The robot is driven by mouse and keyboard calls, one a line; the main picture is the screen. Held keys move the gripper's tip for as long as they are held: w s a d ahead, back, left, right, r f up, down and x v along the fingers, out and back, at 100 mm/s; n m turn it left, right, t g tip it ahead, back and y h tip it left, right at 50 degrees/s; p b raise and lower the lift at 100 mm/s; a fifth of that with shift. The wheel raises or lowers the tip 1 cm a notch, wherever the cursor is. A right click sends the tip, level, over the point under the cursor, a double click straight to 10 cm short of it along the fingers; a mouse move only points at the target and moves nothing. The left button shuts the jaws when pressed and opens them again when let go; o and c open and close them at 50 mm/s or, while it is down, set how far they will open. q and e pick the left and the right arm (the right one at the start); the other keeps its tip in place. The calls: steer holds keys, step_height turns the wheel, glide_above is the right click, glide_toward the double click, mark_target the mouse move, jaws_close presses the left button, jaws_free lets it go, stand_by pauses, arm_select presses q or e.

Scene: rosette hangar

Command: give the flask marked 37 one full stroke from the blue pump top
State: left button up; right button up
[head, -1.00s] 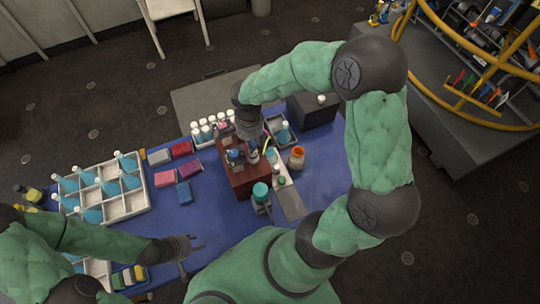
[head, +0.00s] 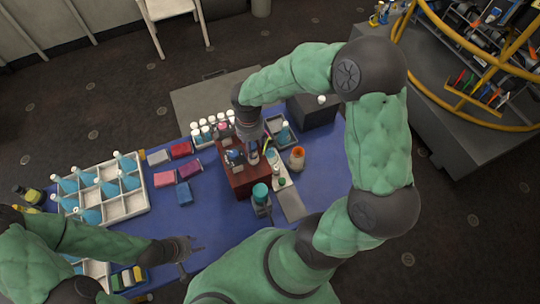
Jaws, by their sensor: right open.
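A brown wooden block (head: 243,184) stands mid-table with small pump tops on it, including a bluish one (head: 234,156). My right gripper (head: 252,150) reaches down over its back right part; the gripper is open, and its fingertips are partly hidden among the tops. A pale blue flask (head: 271,157) stands just right of the block. Other blue flasks sit in the white divided tray (head: 130,207) at left. The number 37 is not readable on any flask. My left gripper (head: 192,260) is open and empty above the front left of the blue table.
A teal-topped device (head: 261,192) stands before the block, and an orange jar (head: 297,158) to its right. White-capped bottles (head: 205,133) and a dark box (head: 312,110) are behind. Coloured packets (head: 164,179) lie left of the block.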

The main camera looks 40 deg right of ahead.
steer(key=shift+r+p, duration=2.1)
steer(key=shift+r, duration=1.45)
arm_select(q)
step_height(320, 180, up, 4)
steer(key=shift+r, duration=0.1)
arm_select(e)
steer(key=shift+s+d, duration=0.1)
